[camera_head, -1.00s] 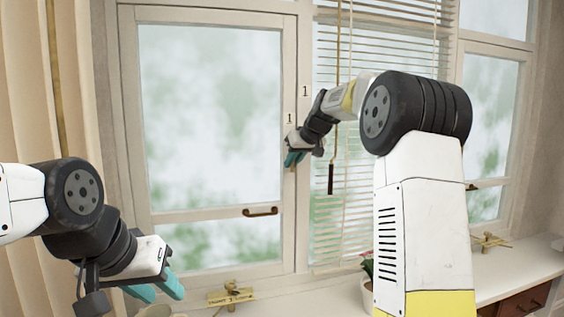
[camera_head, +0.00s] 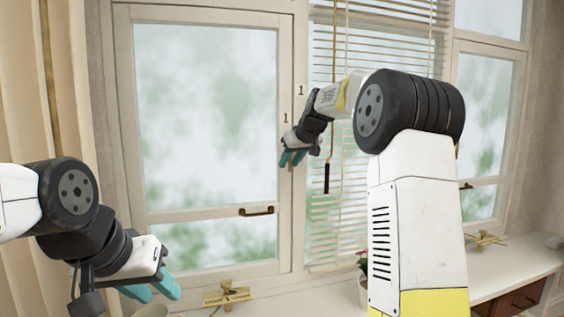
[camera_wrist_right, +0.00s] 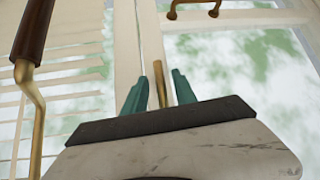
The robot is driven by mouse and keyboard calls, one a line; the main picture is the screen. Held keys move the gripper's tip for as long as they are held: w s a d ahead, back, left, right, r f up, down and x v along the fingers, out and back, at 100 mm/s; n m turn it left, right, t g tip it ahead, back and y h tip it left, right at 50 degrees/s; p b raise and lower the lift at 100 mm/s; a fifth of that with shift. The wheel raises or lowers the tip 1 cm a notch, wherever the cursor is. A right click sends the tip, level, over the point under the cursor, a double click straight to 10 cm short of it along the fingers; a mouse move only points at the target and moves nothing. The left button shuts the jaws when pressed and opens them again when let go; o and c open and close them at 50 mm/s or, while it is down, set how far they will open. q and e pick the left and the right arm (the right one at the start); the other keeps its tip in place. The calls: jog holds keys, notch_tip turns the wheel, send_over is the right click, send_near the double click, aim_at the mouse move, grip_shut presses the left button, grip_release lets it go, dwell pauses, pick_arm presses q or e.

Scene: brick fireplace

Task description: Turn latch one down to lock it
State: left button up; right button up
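Latch one, a slim brass bar (camera_wrist_right: 160,85), shows upright between the teal fingers of my right gripper in the right wrist view, with narrow gaps on both sides. My right gripper (camera_wrist_right: 158,92) is open around it. In the head view my right gripper (camera_head: 292,158) is at the window frame post, just below the "1" label (camera_head: 285,118), and largely hides the latch. My left gripper (camera_head: 151,289) is open and empty at the lower left, away from the latch.
A window handle (camera_head: 257,211) is on the lower sash rail. A dark wand (camera_head: 327,178) hangs by the blinds (camera_head: 340,225), close right of my right gripper. A brass piece (camera_head: 227,294) and a potted plant (camera_head: 363,288) are on the sill.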

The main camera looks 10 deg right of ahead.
jog(key=shift+s+r, duration=0.1)
jog(key=v, duration=0.7)
jog(key=shift+s+r, duration=0.2)
jog(key=shift+s+d, duration=0.1)
jog(key=s+a+f+m, duration=0.1)
jog(key=s+f, duration=0.5)
jog(key=s, duration=0.6)
jog(key=s+a+f+m+g, duration=0.1)
jog(key=s+f, duration=0.5)
jog(key=s, duration=0.7)
jog(key=s+a+f+m+g, duration=0.1)
jog(key=s+f, duration=0.5)
jog(key=s, duration=0.6)
jog(key=shift+h, duration=0.3)
jog(key=shift+s+d, duration=0.15)
